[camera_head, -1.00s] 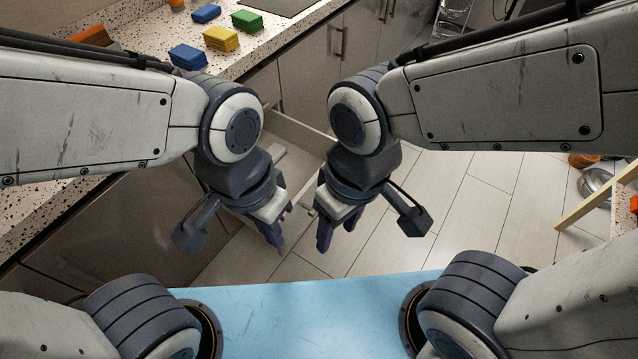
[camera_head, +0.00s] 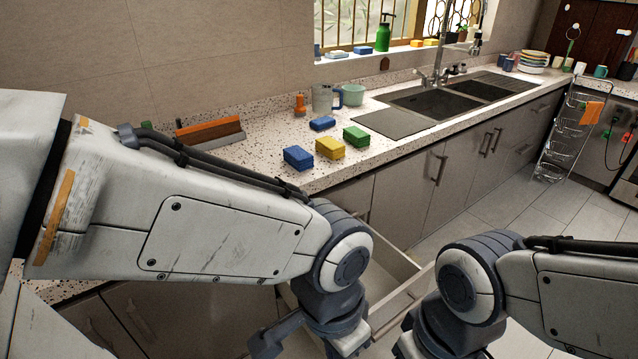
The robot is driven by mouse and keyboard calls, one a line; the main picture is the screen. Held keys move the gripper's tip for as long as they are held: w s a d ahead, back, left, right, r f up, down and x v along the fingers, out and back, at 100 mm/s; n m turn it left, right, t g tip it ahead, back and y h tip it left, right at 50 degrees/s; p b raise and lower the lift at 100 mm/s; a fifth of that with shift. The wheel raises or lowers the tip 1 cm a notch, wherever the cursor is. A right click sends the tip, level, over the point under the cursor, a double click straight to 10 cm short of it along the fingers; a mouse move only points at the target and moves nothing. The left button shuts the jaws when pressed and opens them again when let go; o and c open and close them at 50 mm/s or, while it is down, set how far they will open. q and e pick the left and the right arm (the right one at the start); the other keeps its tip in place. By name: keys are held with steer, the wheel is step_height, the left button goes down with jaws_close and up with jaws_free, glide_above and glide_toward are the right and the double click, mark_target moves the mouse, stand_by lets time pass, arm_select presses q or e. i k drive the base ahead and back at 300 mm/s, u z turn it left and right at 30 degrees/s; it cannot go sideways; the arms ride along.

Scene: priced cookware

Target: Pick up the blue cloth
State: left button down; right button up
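A folded blue cloth (camera_head: 298,157) lies on the speckled counter near its front edge, left of a yellow cloth stack. A second, flatter blue item (camera_head: 321,123) lies farther back on the counter; it could be a cloth or a sponge. My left gripper (camera_head: 338,350) is low in front of the counter, near an open drawer, well below the blue cloth. My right gripper (camera_head: 412,350) is to its right. Both are cut off by the bottom edge, their fingertips are hidden, and neither touches a cloth.
Yellow (camera_head: 330,147) and green (camera_head: 356,136) cloths sit just right of the blue one. An open drawer (camera_head: 398,303) juts out below the counter. A jug (camera_head: 325,98), a green bowl (camera_head: 353,95) and an orange bottle (camera_head: 300,104) stand behind. A brush (camera_head: 210,131) lies left.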

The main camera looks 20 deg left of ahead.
mark_target(302, 161)
steer(key=z, duration=0.75)
steer(key=k, duration=1.05)
steer(key=z, duration=0.95)
steer(key=i, duration=1.45)
steer(key=u, duration=1.6)
steer(key=i, duration=0.9)
steer(key=u, duration=1.55)
steer(key=i, duration=1.2)
steer(key=u, duration=0.4)
